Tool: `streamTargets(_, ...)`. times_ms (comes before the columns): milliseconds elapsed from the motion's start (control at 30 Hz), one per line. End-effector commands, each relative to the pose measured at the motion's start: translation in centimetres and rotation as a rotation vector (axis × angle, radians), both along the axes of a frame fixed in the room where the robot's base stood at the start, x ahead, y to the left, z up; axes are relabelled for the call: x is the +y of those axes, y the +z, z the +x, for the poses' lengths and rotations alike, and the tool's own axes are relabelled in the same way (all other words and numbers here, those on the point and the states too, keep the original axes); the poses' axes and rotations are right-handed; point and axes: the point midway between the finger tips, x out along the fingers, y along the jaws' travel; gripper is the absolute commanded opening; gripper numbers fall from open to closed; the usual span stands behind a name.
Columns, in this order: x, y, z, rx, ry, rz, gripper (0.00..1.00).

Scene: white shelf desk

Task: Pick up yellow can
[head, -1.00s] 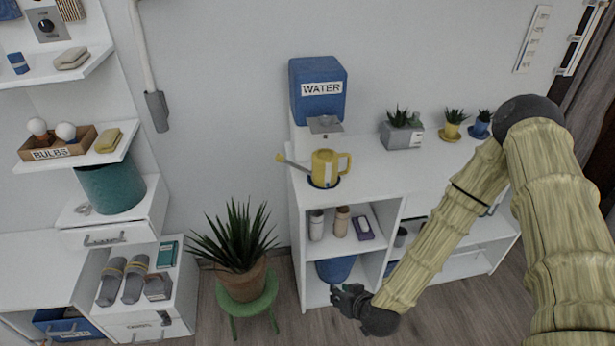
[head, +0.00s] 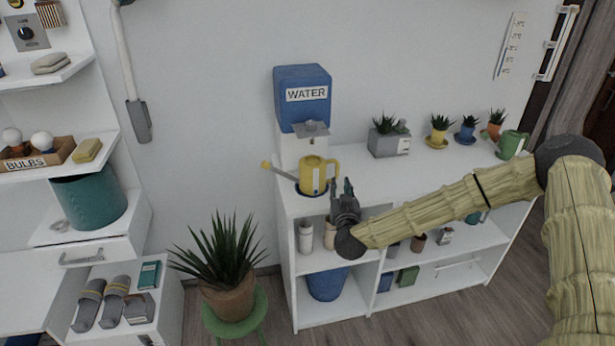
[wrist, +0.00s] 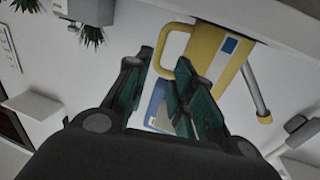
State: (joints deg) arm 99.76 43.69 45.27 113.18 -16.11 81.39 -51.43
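The yellow can (head: 313,175) is a watering can with a spout to the left and a handle to the right. It stands upright on the white shelf desk in front of the blue water dispenser. In the wrist view the yellow can (wrist: 205,48) appears upside down, with its handle close ahead of the fingers. My gripper (head: 341,186) is open, just right of the can's handle in the head view. In the wrist view my gripper (wrist: 160,85) has its fingers apart with nothing held between them. I cannot tell whether a finger touches the handle.
The blue water dispenser (head: 303,95) stands right behind the can. A grey planter (head: 389,140), small potted plants and a green can (head: 512,145) stand farther right on the desk (head: 430,165). A large potted plant (head: 228,295) is on a green stool at the lower left.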

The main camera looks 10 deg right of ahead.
Motion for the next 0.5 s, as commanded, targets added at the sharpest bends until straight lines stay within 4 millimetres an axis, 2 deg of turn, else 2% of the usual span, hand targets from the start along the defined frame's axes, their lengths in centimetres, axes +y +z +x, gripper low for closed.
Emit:
streamTargets(200, -0.5, 0.0, 2.7, 0.002, 0.000, 0.000, 0.24)
streamTargets(500, -1.1, -0.1, 4.4, 0.003, -0.003, 0.000, 0.24)
